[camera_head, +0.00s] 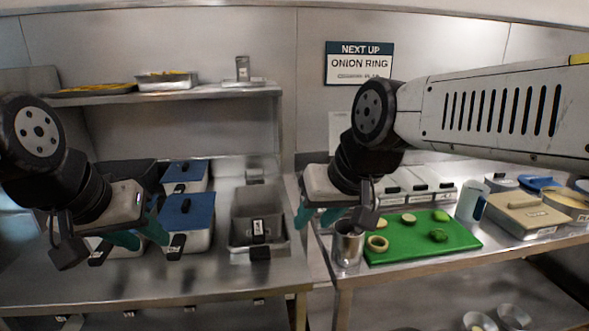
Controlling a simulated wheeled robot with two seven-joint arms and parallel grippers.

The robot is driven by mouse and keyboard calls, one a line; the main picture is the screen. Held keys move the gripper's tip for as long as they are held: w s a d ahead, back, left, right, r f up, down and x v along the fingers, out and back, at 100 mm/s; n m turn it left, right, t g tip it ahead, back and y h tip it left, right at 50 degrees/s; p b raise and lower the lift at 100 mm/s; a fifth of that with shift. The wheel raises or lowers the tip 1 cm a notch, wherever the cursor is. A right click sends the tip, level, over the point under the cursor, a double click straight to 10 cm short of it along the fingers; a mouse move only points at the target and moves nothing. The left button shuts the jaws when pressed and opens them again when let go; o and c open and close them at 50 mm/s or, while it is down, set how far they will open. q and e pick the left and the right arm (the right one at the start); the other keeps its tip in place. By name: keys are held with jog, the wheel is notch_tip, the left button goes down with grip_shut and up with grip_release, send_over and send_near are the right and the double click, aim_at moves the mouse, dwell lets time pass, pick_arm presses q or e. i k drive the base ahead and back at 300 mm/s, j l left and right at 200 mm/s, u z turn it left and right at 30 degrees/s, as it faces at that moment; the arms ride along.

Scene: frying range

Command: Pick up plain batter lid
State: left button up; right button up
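I cannot tell for certain which is the plain batter lid. My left gripper (141,236) is open and empty over the left counter, beside a blue-lidded pan. My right gripper (317,215) is open and empty above the metal cup, well left of both tan lids.
A green board (420,240) with onion pieces lies on the right counter, beside a metal cup (348,246) and a clear jug (472,203). Blue-lidded pans (187,212) and a grey basket (258,210) stand left. A shelf (220,91) with trays is above. A gap separates the counters.

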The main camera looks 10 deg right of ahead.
aim_at(535, 182)
jog(key=i+l, duration=0.1)
jog(key=l, duration=3.4)
jog(key=i+l, duration=0.15)
jog(key=l, duration=1.55)
